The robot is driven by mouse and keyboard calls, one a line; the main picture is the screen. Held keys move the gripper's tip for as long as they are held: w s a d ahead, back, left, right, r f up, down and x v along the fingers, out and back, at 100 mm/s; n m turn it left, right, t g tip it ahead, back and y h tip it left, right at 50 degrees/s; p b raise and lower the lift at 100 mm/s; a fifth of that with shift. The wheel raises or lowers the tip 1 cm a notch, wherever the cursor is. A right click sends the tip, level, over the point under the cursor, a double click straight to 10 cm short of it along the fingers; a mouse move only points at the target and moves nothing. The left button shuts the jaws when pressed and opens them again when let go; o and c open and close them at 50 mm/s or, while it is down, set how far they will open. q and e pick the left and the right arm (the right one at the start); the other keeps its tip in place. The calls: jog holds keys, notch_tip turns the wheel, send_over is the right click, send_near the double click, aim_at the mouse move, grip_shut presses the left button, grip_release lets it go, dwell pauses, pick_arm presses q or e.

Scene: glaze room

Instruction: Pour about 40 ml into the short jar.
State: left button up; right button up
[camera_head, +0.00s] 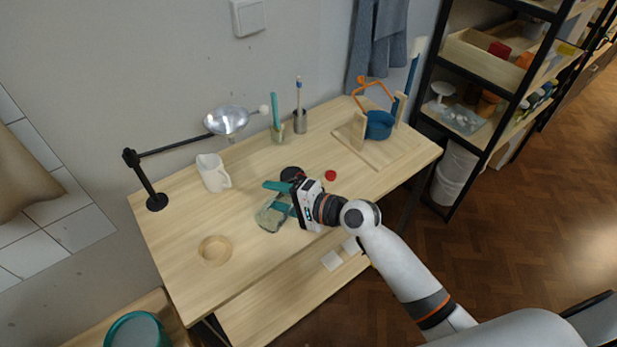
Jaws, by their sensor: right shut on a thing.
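My right gripper (279,197) reaches in from the lower right over the middle of the table. It is shut on a clear glass vessel (270,217), which looks tilted and is partly hidden by the fingers. I cannot tell how much liquid is in it. A dark round thing (291,173) sits just behind the gripper, partly covered; I cannot tell if it is a jar mouth or a lid. A small red cap (330,175) lies to its right. I cannot tell for sure which thing is the short jar. My left gripper is not in view.
A white pitcher (213,173) and a shallow tan bowl (215,250) stand left on the wooden table (180,230). A metal funnel or dish (227,120) hangs on a black arm.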

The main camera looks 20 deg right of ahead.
jog(key=shift+r, duration=0.1)
notch_tip(320, 180, down, 2)
jog(key=n+t+b, duration=0.1)
jog(key=n+b, duration=0.1)
jog(key=b, duration=0.2)
jog(key=shift+d+n+h, duration=0.1)
jog(key=shift+n+h, duration=0.2)
jog(key=shift+h, duration=0.1)
jog(key=shift+r, duration=0.25)
jog(key=shift+w+d+f+n+b, duration=0.2)
jog(key=shift+f+n+b, duration=0.25)
jog(key=shift+b, duration=0.4)
jog(key=shift+w+r+n+t, duration=0.15)
jog(key=shift+r+n+t, duration=0.1)
jog(key=shift+t, duration=0.05)
jog(key=shift+d, duration=0.1)
